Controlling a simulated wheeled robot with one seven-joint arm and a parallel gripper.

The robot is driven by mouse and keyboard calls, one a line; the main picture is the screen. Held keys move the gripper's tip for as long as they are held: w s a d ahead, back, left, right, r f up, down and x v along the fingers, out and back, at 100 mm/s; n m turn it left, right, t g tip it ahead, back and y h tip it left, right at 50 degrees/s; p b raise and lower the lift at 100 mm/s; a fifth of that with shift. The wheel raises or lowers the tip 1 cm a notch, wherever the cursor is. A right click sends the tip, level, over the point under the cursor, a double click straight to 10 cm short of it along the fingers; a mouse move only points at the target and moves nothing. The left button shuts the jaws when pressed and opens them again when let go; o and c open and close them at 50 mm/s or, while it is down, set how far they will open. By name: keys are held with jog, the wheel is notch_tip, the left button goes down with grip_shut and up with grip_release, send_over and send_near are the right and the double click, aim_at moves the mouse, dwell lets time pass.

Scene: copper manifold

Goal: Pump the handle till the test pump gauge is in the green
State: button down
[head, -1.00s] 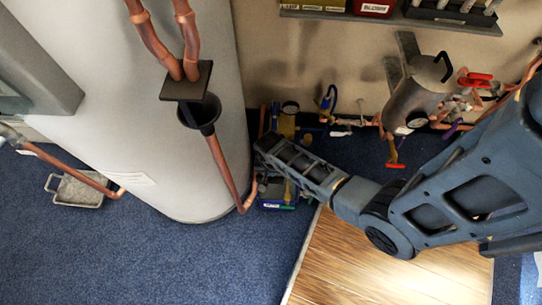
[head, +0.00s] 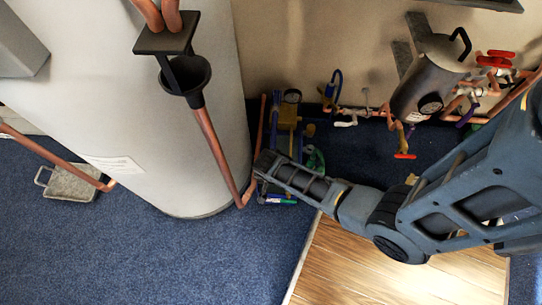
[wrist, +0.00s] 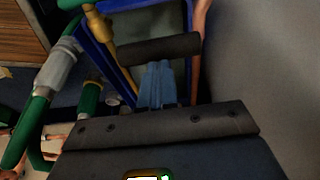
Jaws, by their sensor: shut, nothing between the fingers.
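The test pump is a blue tank near the wall, right of the big grey cylinder; its tank (wrist: 128,14) fills the top of the wrist view. Its small round gauge (head: 292,96) shows in the head view, too small to read. A dark cylindrical grip, the pump handle (wrist: 160,47), lies across the wrist view. My gripper (wrist: 160,68) is shut and empty, with its fingertips close by the handle; whether they touch it I cannot tell. In the head view my gripper (head: 264,162) is at the pump, hiding part of it.
The grey cylinder (head: 165,120) and a copper pipe (head: 217,150) stand close left of my gripper. Green pipes (wrist: 40,105) are at left in the wrist view. A dark vessel (head: 425,80) with red-handled valves hangs at right. Blue carpet at front left is free.

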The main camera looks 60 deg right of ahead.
jog(key=shift+s+a+f, duration=0.15)
jog(key=shift+f, duration=0.65)
jog(key=r+p, duration=0.1)
jog(key=d+r+p, duration=0.1)
jog(key=r+p, duration=0.1)
jog(key=w+d+r+p, duration=0.1)
jog(key=r+p, duration=0.1)
jog(key=shift+r, duration=0.2)
jog(key=p+v, duration=0.3)
jog(key=v, duration=0.6)
jog(key=shift+s+a+r, duration=0.2)
jog(key=shift+s+a, duration=0.05)
jog(key=shift+a, duration=0.2)
